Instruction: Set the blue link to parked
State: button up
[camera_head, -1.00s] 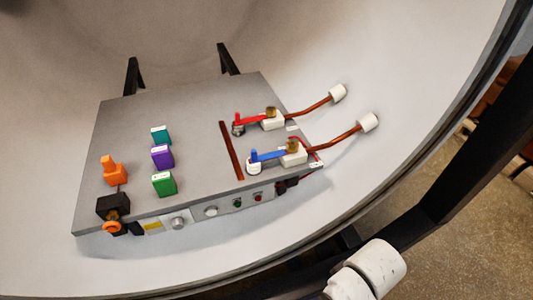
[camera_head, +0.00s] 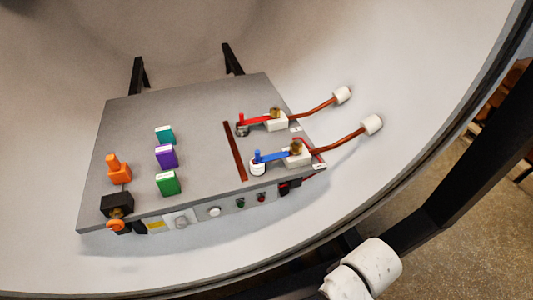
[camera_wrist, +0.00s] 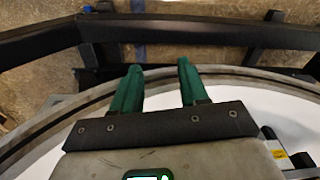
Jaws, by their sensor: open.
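The blue link (camera_head: 273,156) is a flat blue bar with a small upright knob at its left end. Its right end meets a brass fitting (camera_head: 296,147) on a white block, and its left end lies over a white round post (camera_head: 258,168). A similar red link (camera_head: 258,119) lies behind it. My gripper (camera_wrist: 160,75) shows only in the wrist view, with two green fingers apart and nothing between them. It is away from the blue link, which is not in the wrist view.
The grey plate (camera_head: 190,120) sits inside the pale curved chamber. Copper rods (camera_head: 340,140) reach right. The chamber rim (camera_wrist: 230,73) crosses the wrist view.

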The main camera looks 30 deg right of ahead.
jog(key=w+a+r+m+y+p, duration=0.1)
jog(key=w+a+r+m, duration=0.15)
jog(key=w, duration=0.45)
jog(key=w+a+r+m+y+p, duration=0.1)
jog(key=w+a+p, duration=0.1)
jog(key=w+a, duration=0.35)
notch_tip(320, 180, up, 21)
jog(key=m+g+h+p, duration=0.15)
jog(key=m+p, duration=0.35)
jog(key=m, duration=0.5)
send_over(257, 151)
jog(key=shift+f+t+h+b, duration=0.25)
jog(key=shift+f+b, duration=0.1)
jog(key=shift+f, duration=0.35)
notch_tip(257, 151, down, 10)
jog(key=shift+r+b, duration=0.15)
jog(key=shift+b, duration=0.75)
jog(key=shift+c, duration=0.3)
grip_shut()
